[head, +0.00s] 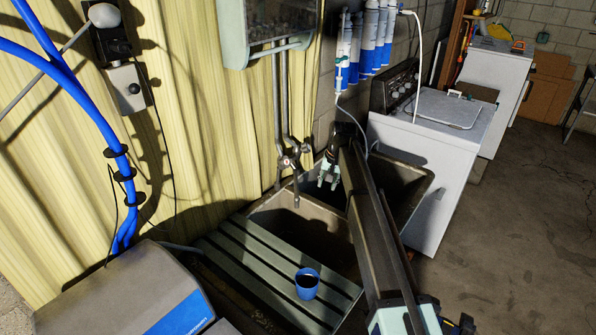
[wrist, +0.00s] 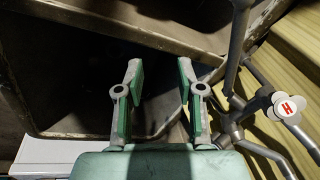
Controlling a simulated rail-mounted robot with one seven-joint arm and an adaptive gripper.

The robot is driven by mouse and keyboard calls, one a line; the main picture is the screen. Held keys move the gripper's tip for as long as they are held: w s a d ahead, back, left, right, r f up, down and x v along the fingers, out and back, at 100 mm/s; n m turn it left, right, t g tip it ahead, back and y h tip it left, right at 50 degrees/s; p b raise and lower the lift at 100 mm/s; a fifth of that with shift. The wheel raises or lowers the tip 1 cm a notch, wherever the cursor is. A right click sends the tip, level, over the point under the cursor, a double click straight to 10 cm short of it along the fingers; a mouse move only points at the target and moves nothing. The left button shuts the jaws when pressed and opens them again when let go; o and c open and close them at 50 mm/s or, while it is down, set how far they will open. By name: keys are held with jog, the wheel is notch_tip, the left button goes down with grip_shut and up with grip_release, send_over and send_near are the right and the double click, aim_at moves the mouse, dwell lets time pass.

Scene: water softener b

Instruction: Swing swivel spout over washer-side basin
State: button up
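The grey metal swivel spout (head: 296,188) hangs from the wall faucet (head: 289,160) and points over the near-left basin (head: 305,235). The washer-side basin (head: 408,178) lies to its right, partly hidden by my arm. My gripper (head: 328,176) is right of the spout, above the washer-side basin near the divider. In the wrist view, my gripper (wrist: 160,68) is open with nothing between its green-padded fingers. There the spout (wrist: 238,45) runs up the picture to the right of the fingers, apart from them.
A slatted drainboard (head: 262,258) with a blue cup (head: 307,283) covers part of the near-left side. The white washer (head: 435,150) stands right of the sink. Supply pipes (head: 281,95) rise on the corrugated wall. The basin divider (wrist: 165,25) crosses the upper wrist view.

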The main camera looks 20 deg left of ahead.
aim_at(297, 197)
jog(key=s+a+r+n+p, duration=0.1)
jog(key=s+a, duration=0.1)
jog(key=a, duration=0.1)
jog(key=s+a+r+n+h+p, duration=0.1)
jog(key=s+a, duration=0.1)
jog(key=a, duration=0.1)
jog(key=s+a+r+g+h+p, duration=0.1)
jog(key=s+a+r, duration=0.1)
jog(key=a, duration=0.1)
jog(key=shift+s+n, duration=0.25)
jog(key=shift+n, duration=0.15)
jog(key=shift+f+b, duration=1.7)
jog(key=shift+f, duration=2.25)
jog(key=c, duration=0.7)
